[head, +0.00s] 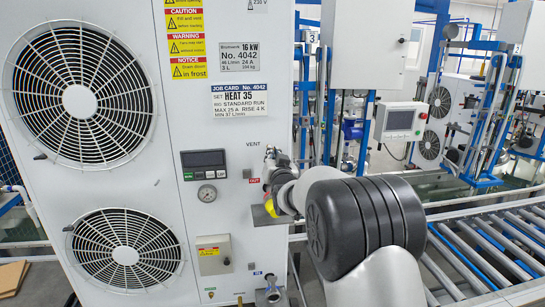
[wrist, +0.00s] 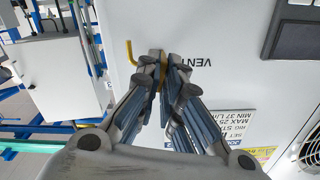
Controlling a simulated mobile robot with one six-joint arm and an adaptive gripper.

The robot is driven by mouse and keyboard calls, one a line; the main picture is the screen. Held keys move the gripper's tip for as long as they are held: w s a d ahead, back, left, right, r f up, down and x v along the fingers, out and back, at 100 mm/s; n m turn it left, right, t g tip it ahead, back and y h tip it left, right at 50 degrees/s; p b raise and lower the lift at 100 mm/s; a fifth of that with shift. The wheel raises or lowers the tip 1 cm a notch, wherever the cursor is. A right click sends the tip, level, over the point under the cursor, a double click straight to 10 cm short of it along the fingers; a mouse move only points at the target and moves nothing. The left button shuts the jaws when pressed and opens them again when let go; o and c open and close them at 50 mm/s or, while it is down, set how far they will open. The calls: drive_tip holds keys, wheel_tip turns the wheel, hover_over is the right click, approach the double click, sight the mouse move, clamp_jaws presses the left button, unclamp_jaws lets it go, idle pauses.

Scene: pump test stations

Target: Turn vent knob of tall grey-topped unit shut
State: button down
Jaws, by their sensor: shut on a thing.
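The tall unit (head: 225,130) is a white cabinet with two round fan grilles on the left; its top is out of the frame. A VENT label (head: 253,143) is on its front, and it also shows in the wrist view (wrist: 193,63). My gripper (head: 272,155) is right beside this label. In the wrist view my gripper (wrist: 163,62) has its fingertips together on the vent knob (wrist: 162,72), of which only a small yellowish part shows between them. A thin yellow bent piece (wrist: 130,52) sticks out just left of the fingertips. The knob's turn angle is hidden.
A display panel (head: 203,164) and a gauge (head: 207,193) are left of my gripper. A yellow part (head: 267,188) and a grey bracket (head: 265,215) are just below it. A roller conveyor (head: 490,240) lies to the right, with other stations behind.

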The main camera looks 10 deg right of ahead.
drive_tip(key=shift+m+b, duration=0.3)
drive_tip(key=shift+b, duration=0.35)
drive_tip(key=m+b, duration=1.3)
drive_tip(key=m, duration=0.1)
drive_tip(key=shift+m, duration=0.3)
drive_tip(key=c, duration=1.8)
unclamp_jaws()
drive_tip(key=shift+o, duration=0.2)
